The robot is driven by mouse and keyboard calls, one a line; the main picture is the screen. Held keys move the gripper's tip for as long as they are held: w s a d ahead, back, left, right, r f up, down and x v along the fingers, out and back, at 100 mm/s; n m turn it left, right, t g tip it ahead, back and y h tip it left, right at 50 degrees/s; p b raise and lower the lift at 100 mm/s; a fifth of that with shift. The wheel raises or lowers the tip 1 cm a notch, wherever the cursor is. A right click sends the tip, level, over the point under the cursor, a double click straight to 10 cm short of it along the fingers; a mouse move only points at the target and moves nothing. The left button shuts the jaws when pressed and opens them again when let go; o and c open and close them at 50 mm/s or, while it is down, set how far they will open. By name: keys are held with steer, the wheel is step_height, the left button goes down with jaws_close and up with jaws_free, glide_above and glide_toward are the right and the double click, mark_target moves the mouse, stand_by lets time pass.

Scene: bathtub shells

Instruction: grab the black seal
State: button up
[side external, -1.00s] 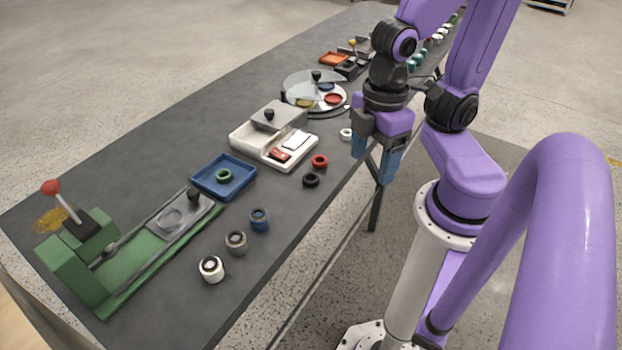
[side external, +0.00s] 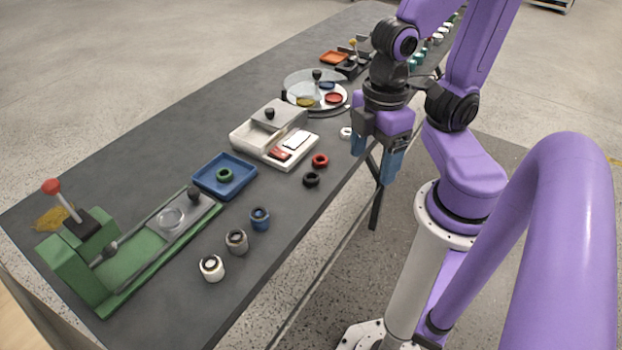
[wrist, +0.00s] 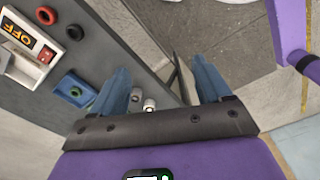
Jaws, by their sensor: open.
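The black seal (side external: 311,180) is a small dark ring lying flat on the grey bench near its right edge, just in front of a red ring. In the wrist view the black seal (wrist: 74,32) is at the upper left, beyond the left finger. My gripper (side external: 376,160) is open and empty, with two blue fingers. It hangs above and past the bench's right edge, to the right of the black seal and apart from it. In the wrist view the fingers of my gripper (wrist: 165,90) are spread wide, with bench edge and floor between them.
A red ring (side external: 320,160) lies beside the black seal, and a white ring (side external: 346,133) is near my gripper. A blue tray (side external: 224,177) holds a green ring. A white box (side external: 273,140), a green lever press (side external: 130,250) and blue, grey and white cylinders (side external: 236,242) stand nearby.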

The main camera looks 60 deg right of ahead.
step_height(320, 180, down, 10)
steer(key=w+n+t+h, duration=0.2)
steer(key=n+h, duration=0.3)
steer(key=h, duration=0.1)
steer(key=n+t+h, duration=0.3)
steer(key=n+t, duration=0.6)
steer(key=n, duration=0.2)
glide_toward(310, 174)
steer(key=shift+y, duration=0.3)
steer(key=shift+x, duration=3.9)
steer(key=shift+d, duration=0.15)
steer(key=shift+c, duration=0.2)
steer(key=c, duration=1.1)
steer(key=shift+o, duration=0.2)
steer(key=shift+r, duration=0.2)
